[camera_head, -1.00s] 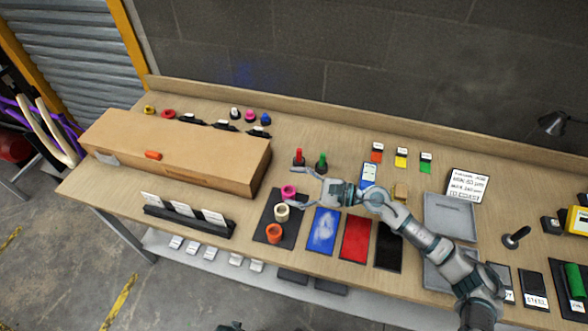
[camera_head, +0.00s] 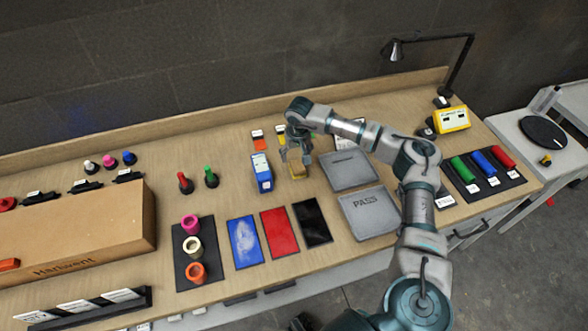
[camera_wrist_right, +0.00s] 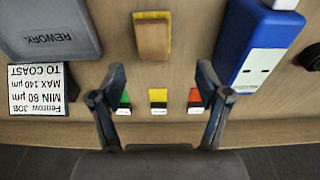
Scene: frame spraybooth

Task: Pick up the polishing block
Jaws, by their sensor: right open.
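The polishing block, a small tan block with a yellow edge (camera_head: 298,173), lies on the bench between a blue-and-white box and a grey tray. In the right wrist view the block (camera_wrist_right: 152,38) is at the upper middle, ahead of the fingertips. My right gripper (camera_head: 296,157) is open and empty, pointing down close over the block. Its two fingers in the wrist view (camera_wrist_right: 161,70) are spread apart, with no contact with the block visible. My left gripper is not in view.
The blue-and-white box (camera_head: 262,172) stands close on the left of the block. The REWORK tray (camera_wrist_right: 45,28) and PASS tray (camera_head: 369,212) lie to the right. Small coloured markers (camera_wrist_right: 158,101) sit behind. Blue, red and black panels (camera_head: 279,232) lie in front.

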